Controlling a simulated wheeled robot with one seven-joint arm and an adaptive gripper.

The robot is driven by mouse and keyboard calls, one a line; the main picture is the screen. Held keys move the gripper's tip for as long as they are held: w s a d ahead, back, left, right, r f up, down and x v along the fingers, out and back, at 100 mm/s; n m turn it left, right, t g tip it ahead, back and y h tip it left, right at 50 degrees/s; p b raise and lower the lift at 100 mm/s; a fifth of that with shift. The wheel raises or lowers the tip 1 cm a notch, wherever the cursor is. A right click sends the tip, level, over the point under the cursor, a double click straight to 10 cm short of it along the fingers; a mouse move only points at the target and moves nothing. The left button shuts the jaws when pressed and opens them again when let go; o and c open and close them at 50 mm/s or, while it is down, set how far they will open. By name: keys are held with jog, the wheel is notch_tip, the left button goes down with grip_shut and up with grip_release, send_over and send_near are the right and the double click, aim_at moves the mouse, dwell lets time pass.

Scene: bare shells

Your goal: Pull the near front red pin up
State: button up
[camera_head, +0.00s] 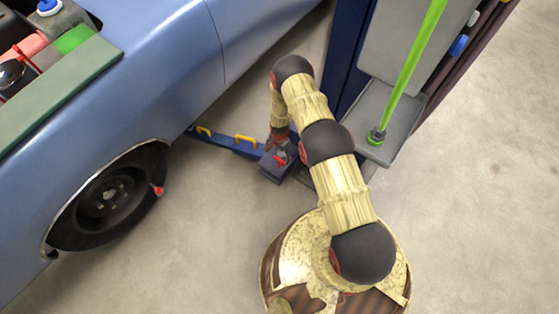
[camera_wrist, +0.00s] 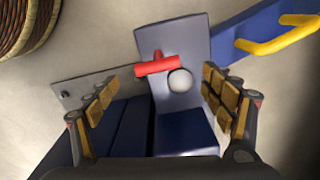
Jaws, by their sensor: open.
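The red pin (camera_wrist: 158,67) shows in the wrist view as a short red crossbar with a small stem, at a grey-blue plate beside a pale round knob (camera_wrist: 180,81). My gripper (camera_wrist: 161,88) is open, its two padded fingers standing left and right of the pin with clear gaps. Nothing is between the fingers but the view of the pin and knob, and I cannot tell how far beyond the fingertips the pin lies. In the head view a bit of red pin (camera_head: 280,159) shows at the lift arm's end, partly hidden by my gripper (camera_head: 280,146).
A blue lift arm (camera_head: 225,142) with yellow handles (camera_head: 246,140) runs under the blue car (camera_head: 160,70). The dark blue post (camera_head: 345,60) stands behind my arm. A bright green rod (camera_head: 408,75) rises from a grey plate (camera_head: 390,118) at right. Floor is open at lower left.

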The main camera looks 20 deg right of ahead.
aim_at(280, 160)
notch_tip(280, 160, down, 9)
jog(key=b, duration=0.3)
jog(key=shift+s, duration=0.15)
jog(key=shift+c, duration=0.9)
jog(key=shift+s, duration=0.1)
jog(key=c, duration=1.5)
jog(key=shift+c, duration=0.2)
